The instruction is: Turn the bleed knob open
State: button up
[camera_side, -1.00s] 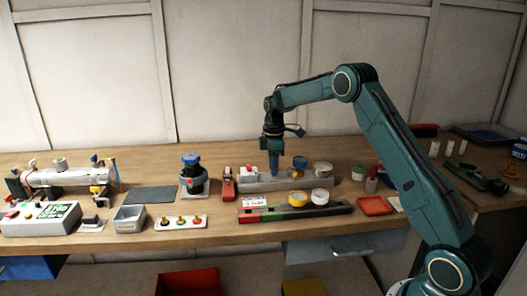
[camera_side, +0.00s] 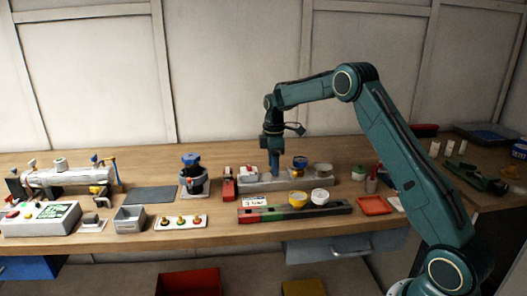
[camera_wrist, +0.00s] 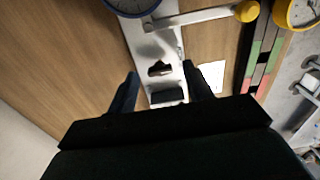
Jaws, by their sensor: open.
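My gripper (camera_side: 274,172) points straight down over the grey base block (camera_side: 262,185) in the side view. In the wrist view its two dark fingers (camera_wrist: 161,74) are apart, with nothing held. Between and just past the fingertips is a small dark fitting (camera_wrist: 160,68) on the pale base. A second dark, rectangular part (camera_wrist: 168,96) lies nearer the palm. I cannot tell for sure which part is the bleed knob. A yellow-tipped lever (camera_wrist: 246,11) crosses the top of the wrist view. A blue-topped part (camera_side: 300,161) stands right of the gripper in the side view.
A red-and-white part (camera_side: 248,172) sits close left of the gripper. A coloured gauge strip (camera_side: 270,214) with yellow and white round parts lies in front. A blue-knobbed device (camera_side: 191,160) stands further left. The wood behind the base block is clear.

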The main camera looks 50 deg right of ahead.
notch_tip(320, 180, up, 13)
jog(key=shift+r, duration=0.2)
dwell(0.4)
dwell(0.3)
jog(key=s+a+r+m+t, duration=0.1)
jog(key=s+a+r+m, duration=0.1)
jog(key=s+a+r, duration=0.45)
jog(key=s+a+r+m+t, duration=0.2)
jog(key=s+a+r+m, duration=0.1)
jog(key=s+a, duration=0.55)
jog(key=s+a+f+m+t, duration=0.1)
jog(key=s+a+f+m, duration=0.1)
jog(key=s, duration=0.8)
jog(key=s+a+f+m+t, duration=0.1)
jog(key=s+a+f, duration=0.3)
jog(key=s, duration=0.6)
jog(key=shift+f+m+t, duration=0.3)
jog(key=shift+f+m, duration=0.3)
jog(key=shift+f, duration=0.1)
